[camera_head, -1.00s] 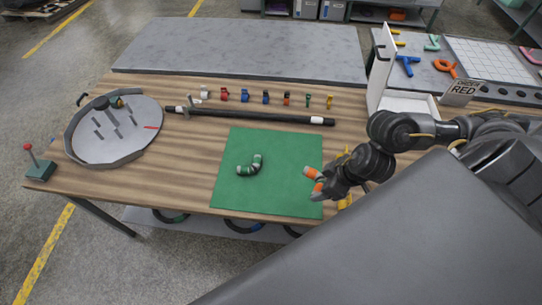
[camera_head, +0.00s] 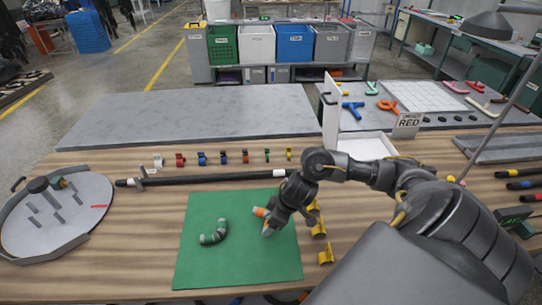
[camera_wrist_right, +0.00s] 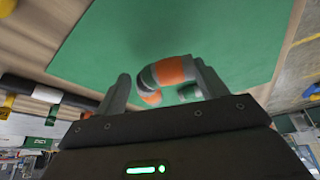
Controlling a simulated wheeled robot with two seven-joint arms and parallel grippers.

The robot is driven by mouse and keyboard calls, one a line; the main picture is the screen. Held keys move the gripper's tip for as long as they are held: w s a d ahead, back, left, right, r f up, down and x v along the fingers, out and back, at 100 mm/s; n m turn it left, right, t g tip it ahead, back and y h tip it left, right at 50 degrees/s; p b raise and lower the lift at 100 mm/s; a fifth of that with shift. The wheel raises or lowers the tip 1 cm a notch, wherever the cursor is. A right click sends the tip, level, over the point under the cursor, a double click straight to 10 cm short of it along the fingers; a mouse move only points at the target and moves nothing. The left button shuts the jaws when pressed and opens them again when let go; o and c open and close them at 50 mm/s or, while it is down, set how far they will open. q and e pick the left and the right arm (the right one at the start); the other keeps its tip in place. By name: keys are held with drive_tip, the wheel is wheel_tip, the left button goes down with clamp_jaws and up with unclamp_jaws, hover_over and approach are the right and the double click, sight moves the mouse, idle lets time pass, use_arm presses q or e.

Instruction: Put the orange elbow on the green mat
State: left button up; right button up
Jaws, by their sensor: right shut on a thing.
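The orange elbow (camera_head: 260,212) is a short bent grey pipe piece with orange bands. It is in my right gripper (camera_head: 267,222), over the right part of the green mat (camera_head: 238,262). In the right wrist view the elbow (camera_wrist_right: 176,70) sits between the two fingers, with the mat (camera_wrist_right: 120,45) behind it. I cannot tell whether the elbow touches the mat. A second elbow (camera_head: 214,234), grey with green bands, lies on the left part of the mat. My left gripper is not in view.
Yellow brackets (camera_head: 326,254) stand just right of the mat. A long black bar (camera_head: 215,178) and a row of small coloured clips lie behind it. A round grey tray (camera_head: 50,222) is at the left. The front of the mat is clear.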

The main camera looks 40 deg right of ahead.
drive_tip(key=shift+w+f, duration=0.15)
drive_tip(key=shift+f, duration=0.1)
drive_tip(key=shift+w+d+f, duration=0.1)
drive_tip(key=shift+f, duration=1.5)
drive_tip(key=shift+b, duration=0.3)
drive_tip(key=shift+f, duration=0.15)
drive_tip(key=o, duration=1)
drive_tip(key=shift+c, duration=0.2)
